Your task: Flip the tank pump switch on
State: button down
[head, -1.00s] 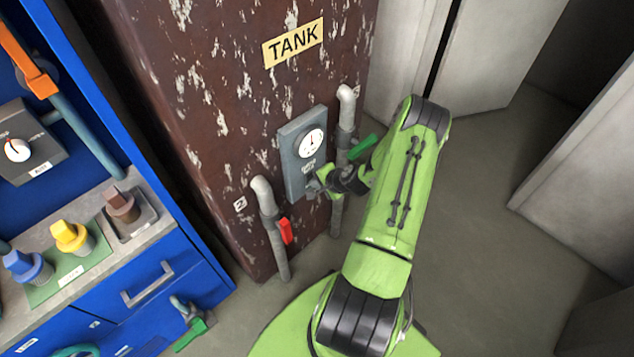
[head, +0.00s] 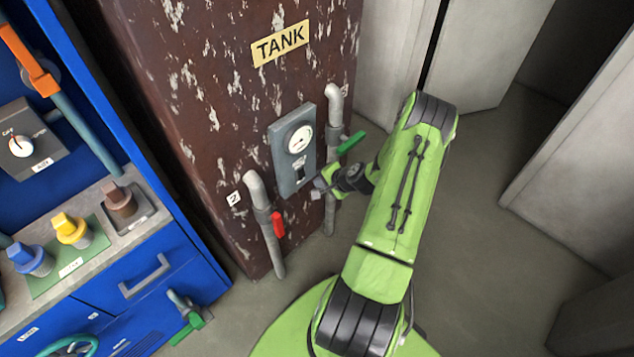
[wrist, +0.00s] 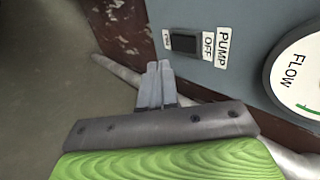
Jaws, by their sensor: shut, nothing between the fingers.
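The pump switch is a small black switch (wrist: 184,43) on a grey panel, between a PUMP OFF label and a smaller label too small to read. It also shows in the head view (head: 300,170), below the gauge on the panel (head: 282,172) of the rusty brown tank (head: 225,110). I cannot tell which way the switch is set. My gripper (head: 319,187) is shut and empty, just right of and below the switch, apart from it. In the wrist view my closed fingertips (wrist: 158,66) point up, below and left of the switch.
A FLOW gauge (wrist: 302,75) sits beside the switch. Grey pipes with a green lever (head: 351,142) and a red lever (head: 278,224) flank the panel. A blue workbench (head: 150,300) with knobs stands left.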

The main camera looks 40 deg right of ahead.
jog(key=p+v, duration=0.1)
jog(key=v, duration=0.6)
jog(key=shift+r+p, duration=0.35)
